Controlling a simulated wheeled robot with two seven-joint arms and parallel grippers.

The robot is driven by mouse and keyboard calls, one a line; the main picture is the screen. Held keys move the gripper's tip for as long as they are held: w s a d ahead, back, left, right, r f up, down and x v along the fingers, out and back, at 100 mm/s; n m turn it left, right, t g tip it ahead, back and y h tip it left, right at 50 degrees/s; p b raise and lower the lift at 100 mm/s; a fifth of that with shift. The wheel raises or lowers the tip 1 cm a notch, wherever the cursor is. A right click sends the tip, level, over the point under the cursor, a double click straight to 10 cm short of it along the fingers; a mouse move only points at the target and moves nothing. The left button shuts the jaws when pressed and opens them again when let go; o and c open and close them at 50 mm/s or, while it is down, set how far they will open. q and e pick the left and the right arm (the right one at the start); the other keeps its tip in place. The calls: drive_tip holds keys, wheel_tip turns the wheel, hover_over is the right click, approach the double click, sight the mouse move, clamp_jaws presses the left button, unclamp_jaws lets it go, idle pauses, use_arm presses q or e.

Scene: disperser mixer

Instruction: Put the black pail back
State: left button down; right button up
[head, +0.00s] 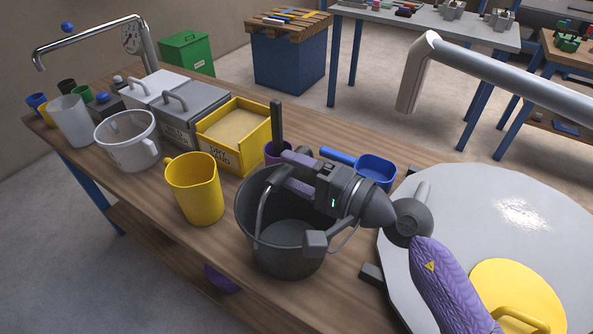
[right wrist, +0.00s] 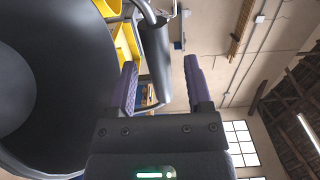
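The black pail (head: 285,245) stands upright on the wooden bench near its front edge, its inside looking empty. In the right wrist view the pail (right wrist: 45,80) fills the left side. My right gripper (head: 290,172) reaches in from the right over the pail's far rim. Its two purple fingers (right wrist: 163,80) are apart. The dark grip of the pail's handle (right wrist: 155,55) shows between them, nearer one finger, with a gap to the other. I cannot tell whether the grip touches a finger. My left gripper is not in view.
A yellow jug (head: 195,190) stands close left of the pail. A yellow bin (head: 235,133) and a blue scoop (head: 372,170) lie behind. A large round grey lid or plate (head: 520,215) is at right, and a thick grey pipe (head: 500,70) hangs above it.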

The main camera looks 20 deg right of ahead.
drive_tip(key=shift+r+p, duration=0.3)
use_arm(q)
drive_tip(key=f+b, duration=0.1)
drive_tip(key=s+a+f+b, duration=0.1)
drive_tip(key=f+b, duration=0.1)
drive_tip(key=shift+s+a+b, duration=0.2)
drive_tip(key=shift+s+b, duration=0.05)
drive_tip(key=shift+b, duration=0.1)
use_arm(e)
drive_tip(key=v, duration=1.2)
drive_tip(key=shift+f, duration=0.15)
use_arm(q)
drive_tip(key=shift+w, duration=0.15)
